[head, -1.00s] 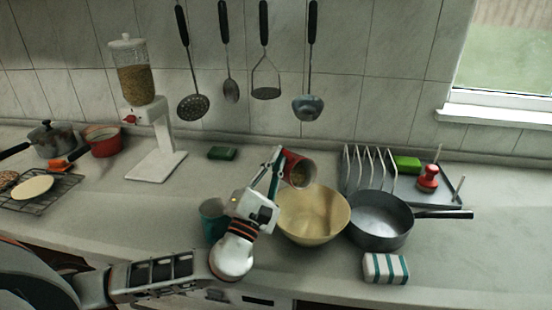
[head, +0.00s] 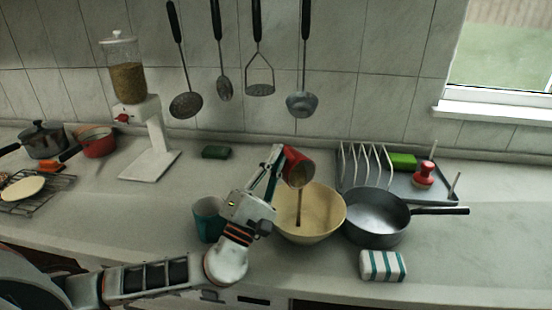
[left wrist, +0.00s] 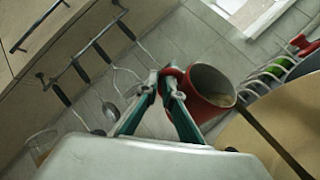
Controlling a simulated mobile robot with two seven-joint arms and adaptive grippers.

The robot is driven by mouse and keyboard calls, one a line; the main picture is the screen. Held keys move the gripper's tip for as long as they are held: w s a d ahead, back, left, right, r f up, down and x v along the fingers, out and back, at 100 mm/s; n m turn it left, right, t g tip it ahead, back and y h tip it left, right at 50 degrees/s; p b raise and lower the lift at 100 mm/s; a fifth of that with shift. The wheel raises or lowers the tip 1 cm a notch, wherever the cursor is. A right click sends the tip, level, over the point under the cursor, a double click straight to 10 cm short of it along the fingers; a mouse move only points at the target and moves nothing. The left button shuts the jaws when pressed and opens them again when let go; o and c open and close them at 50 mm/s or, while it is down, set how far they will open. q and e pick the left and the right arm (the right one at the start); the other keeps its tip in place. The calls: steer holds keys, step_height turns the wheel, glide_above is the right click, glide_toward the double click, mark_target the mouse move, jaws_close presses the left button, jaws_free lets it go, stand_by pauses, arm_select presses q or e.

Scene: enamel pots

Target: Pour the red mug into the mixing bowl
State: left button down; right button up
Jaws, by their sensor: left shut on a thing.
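The red mug (head: 297,165) is tilted steeply over the cream mixing bowl (head: 330,217) in the head view. A thin brown stream falls from its rim into the bowl. My left gripper (head: 279,163) is shut on the mug at its left side and holds it above the bowl. In the left wrist view the mug (left wrist: 207,92) sits at the fingertips of the gripper (left wrist: 165,82), its mouth turned to the right, and the brown stream runs down past the bowl (left wrist: 262,140). My right gripper is not in view.
A teal cup (head: 208,219) stands close left of the bowl, beside my left wrist. A grey pan (head: 376,218) stands close on the right. A striped block (head: 383,265) lies in front, and a dish rack (head: 430,190) stands behind the pan.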

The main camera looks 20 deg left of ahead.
arm_select(q)
steer(key=shift+s+d+r+m+h, duration=0.25)
steer(key=shift+r+m+h, duration=0.25)
steer(key=shift+m+h, duration=0.25)
steer(key=shift+s+d+r+m+h, duration=0.15)
steer(key=shift+d+r+m+h, duration=0.1)
steer(key=shift+r+m+h, duration=0.5)
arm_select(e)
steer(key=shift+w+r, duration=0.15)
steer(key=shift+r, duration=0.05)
arm_select(q)
steer(key=shift+f+m+t, duration=0.2)
steer(key=shift+m+t, duration=0.1)
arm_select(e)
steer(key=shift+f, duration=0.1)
